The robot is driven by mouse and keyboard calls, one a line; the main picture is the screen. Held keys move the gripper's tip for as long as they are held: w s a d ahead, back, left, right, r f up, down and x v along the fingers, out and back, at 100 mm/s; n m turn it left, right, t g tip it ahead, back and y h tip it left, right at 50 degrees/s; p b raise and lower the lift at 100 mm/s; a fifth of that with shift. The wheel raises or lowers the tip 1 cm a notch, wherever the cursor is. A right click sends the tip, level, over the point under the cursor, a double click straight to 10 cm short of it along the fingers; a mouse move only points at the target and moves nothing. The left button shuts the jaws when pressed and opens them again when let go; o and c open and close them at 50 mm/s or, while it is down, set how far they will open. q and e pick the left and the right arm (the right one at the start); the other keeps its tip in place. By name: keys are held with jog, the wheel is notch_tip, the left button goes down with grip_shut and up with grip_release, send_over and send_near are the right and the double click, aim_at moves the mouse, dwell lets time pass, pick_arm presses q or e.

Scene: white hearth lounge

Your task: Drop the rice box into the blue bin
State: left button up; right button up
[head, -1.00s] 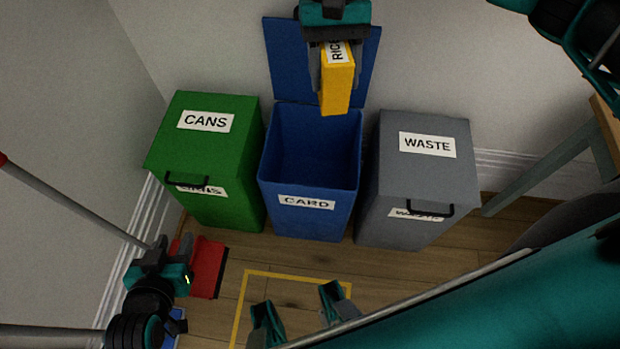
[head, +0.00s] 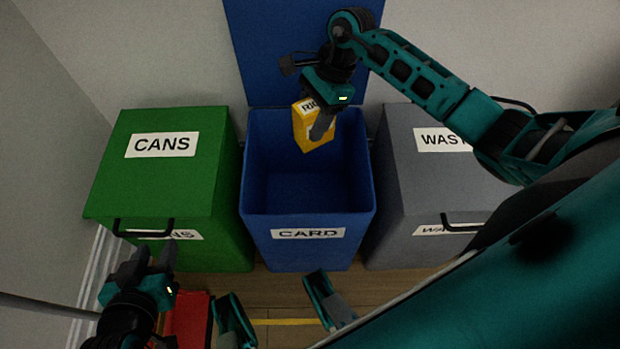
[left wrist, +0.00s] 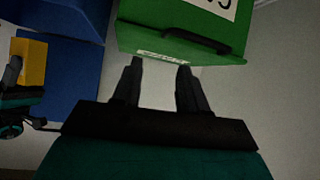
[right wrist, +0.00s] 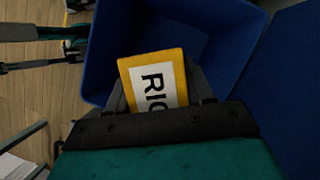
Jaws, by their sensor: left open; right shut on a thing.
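The yellow rice box (head: 312,138) has a white label reading "RIC", the rest hidden by my gripper. My right gripper (head: 320,128) is shut on it and holds it tilted over the open mouth of the blue bin (head: 308,222), labelled CARD. The blue lid (head: 300,50) stands upright behind the bin. In the right wrist view the rice box (right wrist: 155,82) sits between the fingers with the bin's inside (right wrist: 200,40) beyond it. My left gripper (head: 148,262) is open and empty, low in front of the green bin; its open fingers also show in the left wrist view (left wrist: 157,80).
A closed green CANS bin (head: 165,185) stands left of the blue bin and a closed grey WASTE bin (head: 420,185) right of it. A red object (head: 188,320) lies on the floor near my left gripper. A yellow floor line (head: 275,322) runs in front.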

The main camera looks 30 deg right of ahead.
notch_tip(320, 180, down, 4)
jog(key=shift+r+b, duration=0.2)
jog(key=shift+b, duration=0.75)
jog(key=shift+f+b, duration=0.3)
jog(key=shift+f, duration=0.15)
pick_arm(q)
jog(key=shift+w+d+f+h, duration=0.15)
jog(key=shift+d+f+h, duration=0.15)
jog(key=shift+d+f, duration=0.3)
pick_arm(e)
jog(key=o, duration=1)
pick_arm(q)
jog(key=shift+a, duration=0.15)
pick_arm(e)
jog(key=shift+o, duration=0.5)
pick_arm(q)
jog(key=shift+f, duration=0.15)
pick_arm(e)
jog(key=shift+r, duration=0.15)
